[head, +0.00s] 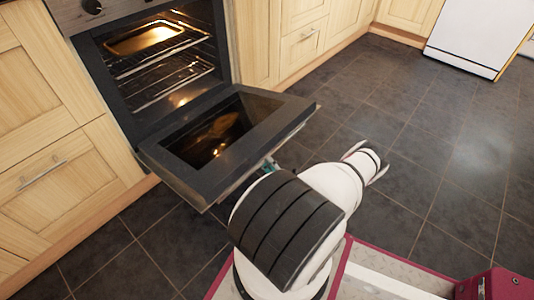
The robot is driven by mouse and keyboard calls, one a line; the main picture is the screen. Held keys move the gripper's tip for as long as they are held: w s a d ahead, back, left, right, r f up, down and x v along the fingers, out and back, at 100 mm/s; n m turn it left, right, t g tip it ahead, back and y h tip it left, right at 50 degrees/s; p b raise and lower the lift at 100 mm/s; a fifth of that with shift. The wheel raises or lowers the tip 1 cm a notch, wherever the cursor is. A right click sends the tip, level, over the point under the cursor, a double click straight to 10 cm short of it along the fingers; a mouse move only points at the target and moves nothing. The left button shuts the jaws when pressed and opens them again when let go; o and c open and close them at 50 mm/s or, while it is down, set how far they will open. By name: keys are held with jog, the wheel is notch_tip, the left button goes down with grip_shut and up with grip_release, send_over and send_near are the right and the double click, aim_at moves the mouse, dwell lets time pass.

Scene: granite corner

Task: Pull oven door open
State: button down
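The oven door (285,108) is swung down and open, tilted out from the oven (165,55) over the floor. Its inner side with the dark glass window faces up. A pale bar, apparently the handle, shows along the door's outer edge. My gripper (269,164) is mostly hidden behind my white and black arm. Only a small teal and grey part of it shows, close to the door's outer edge. I cannot tell whether it touches the handle or whether its fingers are open or shut.
Inside the lit oven are wire racks and a baking tray (145,39). Wooden cabinets (60,165) flank the oven. A white appliance (482,35) stands at the back right. The dark tiled floor (440,130) is clear to the right.

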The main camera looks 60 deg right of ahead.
aim_at(264, 138)
jog(key=shift+w+d+f, duration=0.1)
jog(key=shift+w+f, duration=0.05)
jog(key=shift+f, duration=0.5)
jog(key=c, duration=1.5)
grip_release()
notch_tip(264, 138, up, 10)
jog(key=shift+r, duration=0.1)
jog(key=shift+o, duration=0.3)
